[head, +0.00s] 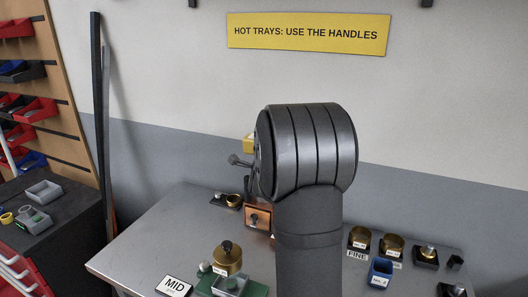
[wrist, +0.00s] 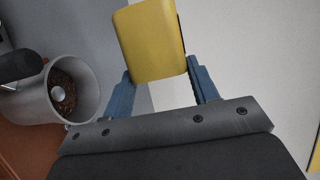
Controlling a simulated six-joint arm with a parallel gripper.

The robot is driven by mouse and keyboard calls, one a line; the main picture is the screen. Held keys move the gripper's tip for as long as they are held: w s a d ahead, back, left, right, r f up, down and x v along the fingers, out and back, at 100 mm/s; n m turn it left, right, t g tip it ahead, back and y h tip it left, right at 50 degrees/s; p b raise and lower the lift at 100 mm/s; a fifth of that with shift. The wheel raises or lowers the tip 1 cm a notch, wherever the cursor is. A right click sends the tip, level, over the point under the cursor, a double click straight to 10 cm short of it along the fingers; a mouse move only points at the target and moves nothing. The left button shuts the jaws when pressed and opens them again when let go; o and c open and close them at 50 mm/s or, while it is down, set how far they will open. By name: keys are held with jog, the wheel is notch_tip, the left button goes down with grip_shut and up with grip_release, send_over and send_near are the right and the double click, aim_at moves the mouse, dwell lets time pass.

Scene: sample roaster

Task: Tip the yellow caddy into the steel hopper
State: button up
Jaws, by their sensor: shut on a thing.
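The yellow caddy (wrist: 150,42) is between the blue fingers of my gripper (wrist: 160,70), which is shut on it. It looks tilted in the wrist view, and its inside is hidden. The steel hopper (wrist: 88,88) is to the left of the caddy in the wrist view, apart from it. Its round mouth shows brown bean-like bits around a pale round part. In the head view only a small yellow piece of the caddy (head: 249,143) shows beside my arm. My arm hides the gripper there, and I cannot make out the hopper.
A black handle-like part (wrist: 20,64) is beside the hopper. In the head view a copper-coloured box (head: 258,217) stands on the grey table (head: 150,235). The table's left part is mostly clear.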

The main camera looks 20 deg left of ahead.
jog(key=shift+a+r+n+g, duration=0.2)
jog(key=shift+r+n+g, duration=0.05)
jog(key=shift+n, duration=0.4)
jog(key=shift+a+r+n+g, duration=0.2)
jog(key=shift+r+n+g, duration=0.05)
jog(key=shift+n, duration=0.4)
jog(key=shift+r+h, duration=0.3)
jog(key=shift+r, duration=0.4)
jog(key=shift+a+f+n+g+h, duration=0.1)
jog(key=shift+a+n+g+h, duration=0.1)
jog(key=shift+n, duration=0.4)
jog(key=shift+a+n+g+h, duration=0.1)
jog(key=shift+n+h, duration=0.1)
jog(key=shift+n, duration=0.4)
jog(key=shift+r, duration=0.7)
jog(key=shift+a+f+n+g+h, duration=0.15)
jog(key=shift+a+n+h, duration=0.1)
jog(key=shift+n, duration=0.35)
jog(key=shift+a+f+n+g+h, duration=0.15)
jog(key=shift+n+h, duration=0.1)
jog(key=shift+n, duration=0.35)
jog(key=shift+r, duration=0.15)
